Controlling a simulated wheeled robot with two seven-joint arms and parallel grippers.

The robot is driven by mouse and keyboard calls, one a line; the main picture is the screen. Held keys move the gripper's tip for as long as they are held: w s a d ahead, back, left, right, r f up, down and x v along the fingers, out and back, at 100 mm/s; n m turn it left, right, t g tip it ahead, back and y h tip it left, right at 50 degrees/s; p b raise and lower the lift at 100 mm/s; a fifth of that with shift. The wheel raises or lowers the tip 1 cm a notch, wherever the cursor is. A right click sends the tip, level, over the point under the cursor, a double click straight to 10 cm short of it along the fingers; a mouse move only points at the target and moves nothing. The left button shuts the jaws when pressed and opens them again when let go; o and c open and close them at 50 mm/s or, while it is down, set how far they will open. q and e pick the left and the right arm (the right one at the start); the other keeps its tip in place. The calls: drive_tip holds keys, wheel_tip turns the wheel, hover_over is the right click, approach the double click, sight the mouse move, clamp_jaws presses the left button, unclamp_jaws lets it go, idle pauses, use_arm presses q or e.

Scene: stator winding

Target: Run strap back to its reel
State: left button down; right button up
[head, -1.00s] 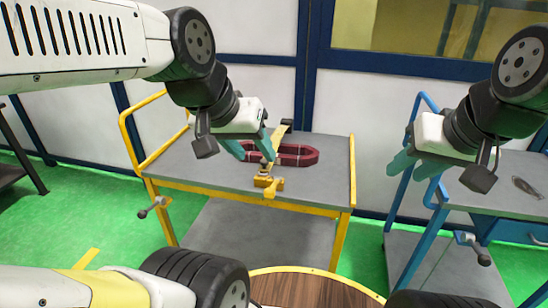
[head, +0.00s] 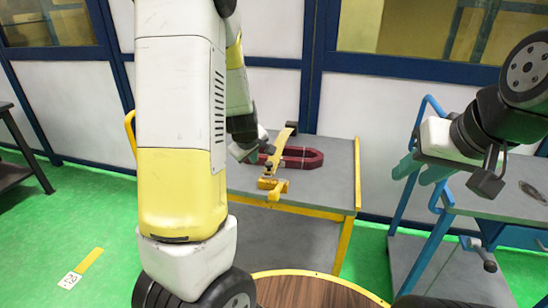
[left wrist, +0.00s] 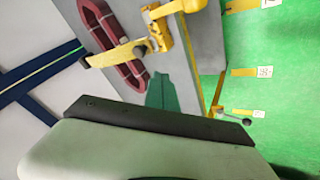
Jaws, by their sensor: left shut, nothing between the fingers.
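A yellow flat band (head: 281,146), which looks like the strap, lies across a dark red oval ring (head: 305,158) on the grey cart top. It runs from a yellow fixture (head: 272,184) near the front edge towards a dark block at the back. The left wrist view also shows the band (left wrist: 102,59) crossing the ring (left wrist: 133,72). I cannot make out a reel for certain. My left gripper (left wrist: 162,94) is shut and empty, close beside the ring; my own arm largely hides it in the head view. My right gripper (head: 418,168) is open and empty, away to the right.
The grey cart (head: 325,189) has yellow rails, and my left arm covers its left part. A blue cart (head: 490,199) with a small dark item on top stands at right. A round wooden top (head: 310,291) is in front. A panelled wall stands behind.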

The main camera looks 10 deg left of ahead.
sight(269, 168)
use_arm(q)
drive_tip(key=x, duration=0.4)
drive_tip(key=w+x, duration=0.1)
drive_tip(key=x, duration=0.3)
drive_tip(key=d+x, duration=0.1)
drive_tip(key=x, duration=0.3)
drive_tip(key=shift+w+d+r, duration=0.1)
drive_tip(key=shift+w+r, duration=0.05)
drive_tip(key=shift+r, duration=0.25)
drive_tip(key=shift+w+d+f, duration=0.1)
drive_tip(key=shift+w+d, duration=0.2)
drive_tip(key=shift+w, duration=0.2)
